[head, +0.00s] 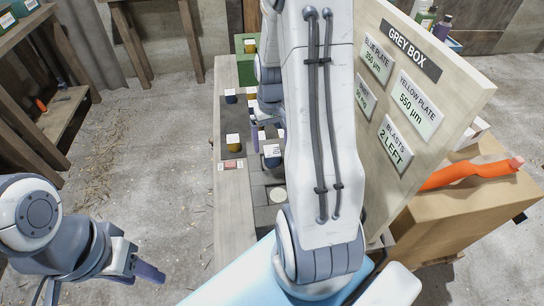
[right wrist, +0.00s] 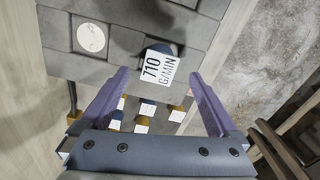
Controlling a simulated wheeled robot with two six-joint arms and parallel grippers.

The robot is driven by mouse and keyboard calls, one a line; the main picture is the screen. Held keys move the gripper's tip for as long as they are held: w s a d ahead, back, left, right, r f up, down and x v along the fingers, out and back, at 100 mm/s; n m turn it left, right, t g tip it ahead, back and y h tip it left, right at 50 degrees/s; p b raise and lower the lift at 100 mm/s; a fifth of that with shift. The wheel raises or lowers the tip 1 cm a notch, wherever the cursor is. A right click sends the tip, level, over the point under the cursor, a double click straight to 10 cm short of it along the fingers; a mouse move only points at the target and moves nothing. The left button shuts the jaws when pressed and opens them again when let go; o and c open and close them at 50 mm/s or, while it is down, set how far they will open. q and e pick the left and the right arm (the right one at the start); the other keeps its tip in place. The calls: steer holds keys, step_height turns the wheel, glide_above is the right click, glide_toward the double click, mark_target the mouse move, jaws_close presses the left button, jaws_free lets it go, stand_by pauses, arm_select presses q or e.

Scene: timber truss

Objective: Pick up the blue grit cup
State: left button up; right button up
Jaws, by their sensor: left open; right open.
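A dark blue cup with a white tag (head: 272,161) stands on the grey tiled bench top in the head view. In the right wrist view the blue cup (right wrist: 163,46) shows its tag, reading 710 G/MIN, just beyond and between the fingertips. My right gripper (right wrist: 158,76) is open and empty above it, with one purple finger on each side. In the head view my right arm hides most of that gripper. My left gripper (head: 148,270) is open and empty, low at the left, away from the bench.
A yellow cup (head: 233,147) and another dark blue cup (head: 231,98) stand left of the arm, with more tagged cups behind. A round white disc (head: 277,194) lies on the tiles. The GREY BOX board (head: 445,110) rises close on the right, beside a cardboard box (head: 460,215).

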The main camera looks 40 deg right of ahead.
mark_target(272, 151)
step_height(272, 151, down, 5)
steer(key=shift+f+p, duration=0.15)
steer(key=shift+p, duration=0.15)
jaws_close()
